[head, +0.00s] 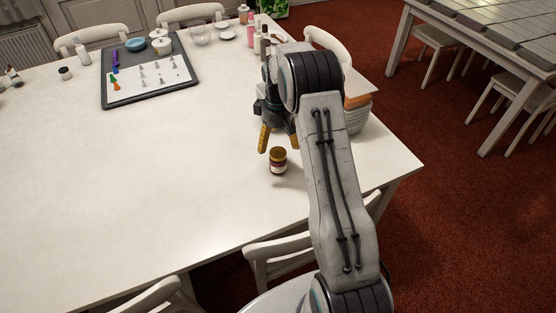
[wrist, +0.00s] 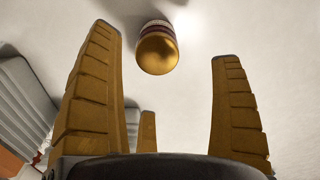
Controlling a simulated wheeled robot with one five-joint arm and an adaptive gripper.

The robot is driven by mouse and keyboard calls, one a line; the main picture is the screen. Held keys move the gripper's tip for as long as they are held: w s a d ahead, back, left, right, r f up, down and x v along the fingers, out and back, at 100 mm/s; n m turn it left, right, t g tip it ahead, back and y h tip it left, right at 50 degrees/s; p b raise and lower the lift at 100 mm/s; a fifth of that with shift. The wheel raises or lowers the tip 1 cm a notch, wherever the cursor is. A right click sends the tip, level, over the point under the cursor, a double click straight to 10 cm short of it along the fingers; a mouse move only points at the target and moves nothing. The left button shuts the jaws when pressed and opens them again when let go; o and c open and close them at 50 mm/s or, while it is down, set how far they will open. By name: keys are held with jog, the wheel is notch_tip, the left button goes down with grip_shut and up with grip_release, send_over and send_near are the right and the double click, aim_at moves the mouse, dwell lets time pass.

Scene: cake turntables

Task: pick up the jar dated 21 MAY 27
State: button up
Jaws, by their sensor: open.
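A small dark jar (head: 278,162) with a gold lid and a pale label stands upright on the white table, near its right edge. Its label is too small to read, so I cannot tell its date. My gripper (head: 278,139) is above and just behind the jar in the head view, partly hidden by my arm. In the wrist view the jar (wrist: 157,48) shows its gold lid between and beyond the yellow fingers. My gripper (wrist: 168,45) is open and empty, with the fingers apart from the jar.
A black-rimmed tray (head: 104,96) with small nozzles lies at the back left. Bottles (head: 265,40) and bowls stand at the back. A grey ribbed container (head: 355,117) stands right of my arm. White chairs (head: 280,255) line the table.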

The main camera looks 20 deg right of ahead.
aim_at(278, 152)
jog(key=shift+w+d+f+p, duration=0.1)
jog(key=shift+f+p, duration=0.35)
jog(key=shift+f, duration=1.6)
jog(key=shift+w+d+f+p, duration=0.1)
jog(key=shift+f+p, duration=0.3)
jog(key=shift+f, duration=1.6)
jog(key=shift+c, duration=0.5)
jog(key=c, duration=1.2)
jog(key=shift+c, duration=0.3)
jog(key=shift+r, duration=0.2)
